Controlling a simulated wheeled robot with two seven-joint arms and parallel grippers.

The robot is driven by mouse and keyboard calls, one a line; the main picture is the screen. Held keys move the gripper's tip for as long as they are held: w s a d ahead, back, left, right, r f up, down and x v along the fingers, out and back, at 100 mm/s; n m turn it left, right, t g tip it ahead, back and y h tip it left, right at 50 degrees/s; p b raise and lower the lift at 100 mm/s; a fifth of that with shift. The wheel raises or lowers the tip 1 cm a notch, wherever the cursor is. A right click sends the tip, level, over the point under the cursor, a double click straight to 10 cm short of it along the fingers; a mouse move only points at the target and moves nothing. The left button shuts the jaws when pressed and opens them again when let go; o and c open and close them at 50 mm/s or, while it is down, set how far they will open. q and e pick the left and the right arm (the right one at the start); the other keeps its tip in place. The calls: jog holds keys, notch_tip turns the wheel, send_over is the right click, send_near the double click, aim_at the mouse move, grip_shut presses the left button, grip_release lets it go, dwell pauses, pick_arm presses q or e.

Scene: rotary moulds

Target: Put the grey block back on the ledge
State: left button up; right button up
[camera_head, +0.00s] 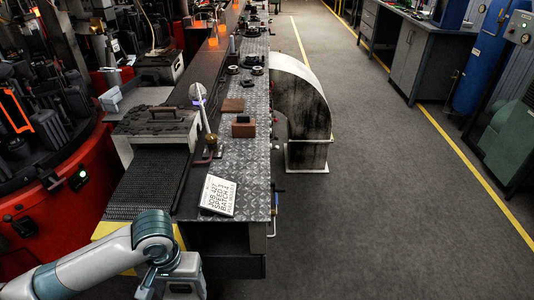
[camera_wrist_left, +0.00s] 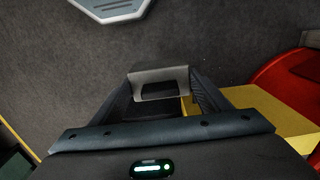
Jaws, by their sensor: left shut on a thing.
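The grey block (camera_wrist_left: 158,76) shows in the left wrist view as a small flat-faced piece between the fingertips. My left gripper (camera_wrist_left: 160,88) is shut on it, with one dark finger on each side. Dark grey floor shows behind the block, and a yellow surface (camera_wrist_left: 265,118) lies just to its right. In the head view my left arm comes in at the bottom left; the fingers and the block cannot be made out there. I cannot tell which surface is the ledge. My right gripper is in neither view.
A long metal-topped bench (camera_head: 245,185) runs away from me, bearing a white sign (camera_head: 218,195), a brown block (camera_head: 243,127) and a dark ribbed mat (camera_head: 150,180). A red round machine (camera_head: 60,200) stands left.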

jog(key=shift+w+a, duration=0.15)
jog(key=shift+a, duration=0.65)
